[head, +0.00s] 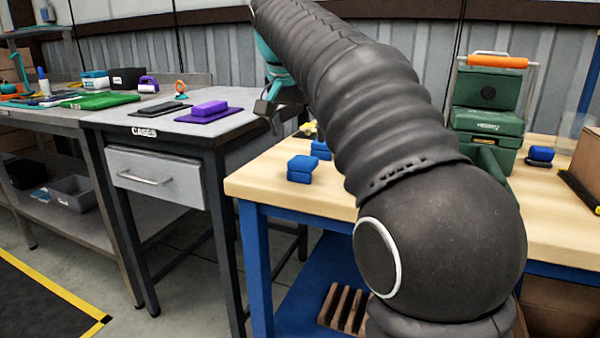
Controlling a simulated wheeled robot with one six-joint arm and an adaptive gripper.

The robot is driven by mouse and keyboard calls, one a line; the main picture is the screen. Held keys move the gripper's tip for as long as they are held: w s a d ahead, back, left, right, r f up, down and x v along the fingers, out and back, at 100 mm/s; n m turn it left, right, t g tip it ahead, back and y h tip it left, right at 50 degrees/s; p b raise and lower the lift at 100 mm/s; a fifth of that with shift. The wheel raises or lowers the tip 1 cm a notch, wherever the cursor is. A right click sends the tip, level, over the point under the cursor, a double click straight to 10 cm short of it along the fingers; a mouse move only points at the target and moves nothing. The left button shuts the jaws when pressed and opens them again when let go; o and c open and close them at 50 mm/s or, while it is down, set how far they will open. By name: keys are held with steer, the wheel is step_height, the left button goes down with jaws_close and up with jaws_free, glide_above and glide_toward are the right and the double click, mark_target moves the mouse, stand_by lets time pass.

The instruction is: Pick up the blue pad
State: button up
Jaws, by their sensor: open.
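Blue pad-like blocks lie on the wooden table, and I cannot tell which one is the blue pad. A two-layered blue block (302,168) sits near the table's left front edge. A second blue block (320,149) is just behind it, partly hidden by my arm. A third blue block (540,154) rests on a dark base at the right. My gripper (268,112) is at the upper middle, partly hidden behind my arm. It is open, with nothing visible in it. It appears apart from the blue blocks, up and to their left in the picture.
The wooden table (262,188) has a blue frame. Green cases (487,120) with an orange handle stand at its back right, beside a cardboard box (588,160). The grey table (150,119) at left holds a purple block (209,108) and a black pad (160,109).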

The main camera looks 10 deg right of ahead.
mark_target(302, 159)
steer(key=x, duration=0.2)
steer(key=shift+w+d+f, duration=0.1)
steer(key=shift+d+f, duration=0.05)
steer(key=shift+f, duration=0.1)
steer(key=shift+a+b+x, duration=0.15)
steer(key=shift+b+x, duration=0.35)
steer(key=shift+x, duration=0.85)
steer(key=shift+a+b+x, duration=0.1)
steer(key=shift+b+x, duration=0.4)
steer(key=shift+x, duration=0.8)
steer(key=c, duration=0.8)
